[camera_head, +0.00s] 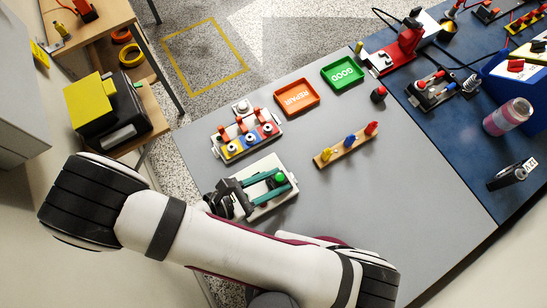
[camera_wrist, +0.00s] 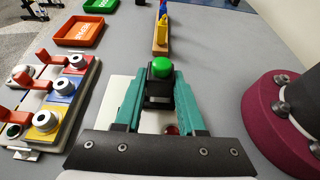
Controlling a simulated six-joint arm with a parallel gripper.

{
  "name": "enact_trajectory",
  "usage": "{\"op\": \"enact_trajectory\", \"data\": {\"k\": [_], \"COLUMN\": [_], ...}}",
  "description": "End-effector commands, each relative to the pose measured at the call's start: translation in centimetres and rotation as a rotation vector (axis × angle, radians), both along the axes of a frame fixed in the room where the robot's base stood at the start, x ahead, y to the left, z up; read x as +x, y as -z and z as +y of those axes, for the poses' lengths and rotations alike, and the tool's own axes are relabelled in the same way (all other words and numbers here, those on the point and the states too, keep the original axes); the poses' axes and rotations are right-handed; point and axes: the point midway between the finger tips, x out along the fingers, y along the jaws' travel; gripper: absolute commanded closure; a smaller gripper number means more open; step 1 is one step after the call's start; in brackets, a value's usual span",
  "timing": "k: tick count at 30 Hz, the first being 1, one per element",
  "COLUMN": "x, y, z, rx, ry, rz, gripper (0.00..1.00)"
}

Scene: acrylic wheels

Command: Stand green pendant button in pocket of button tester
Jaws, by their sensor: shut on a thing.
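The green pendant button (camera_head: 280,177) has a round green cap on a dark body. In the wrist view the green pendant button (camera_wrist: 161,69) is upright between the teal fingertips. My gripper (camera_head: 275,183) is shut on its dark body, and it also fills the lower wrist view (camera_wrist: 160,97). The button tester (camera_head: 284,196) is a pale plate directly under the gripper. In the wrist view the tester (camera_wrist: 117,92) shows beneath the fingers, with a red spot between them. The pocket and the button's lower end are hidden, so I cannot tell whether the button is seated.
A fixture with red clamps (camera_head: 246,135) stands close to the tester. Orange (camera_head: 296,96) and green (camera_head: 342,74) trays lie farther back. The grey table is clear right of the rack.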

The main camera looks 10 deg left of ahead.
Motion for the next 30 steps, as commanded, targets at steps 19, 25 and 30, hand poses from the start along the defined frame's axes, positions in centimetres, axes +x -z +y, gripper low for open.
{"op": "enact_trajectory", "data": {"k": [19,25,30], "x": [0.0,0.0,0.0], "y": [1.5,1.5,1.5], "z": [0.0,0.0,0.0], "rx": [-0.001,-0.001,0.000], "ry": [0.000,0.000,0.000], "rz": [0.001,0.001,0.001], "gripper": [1.00,1.00,1.00]}}
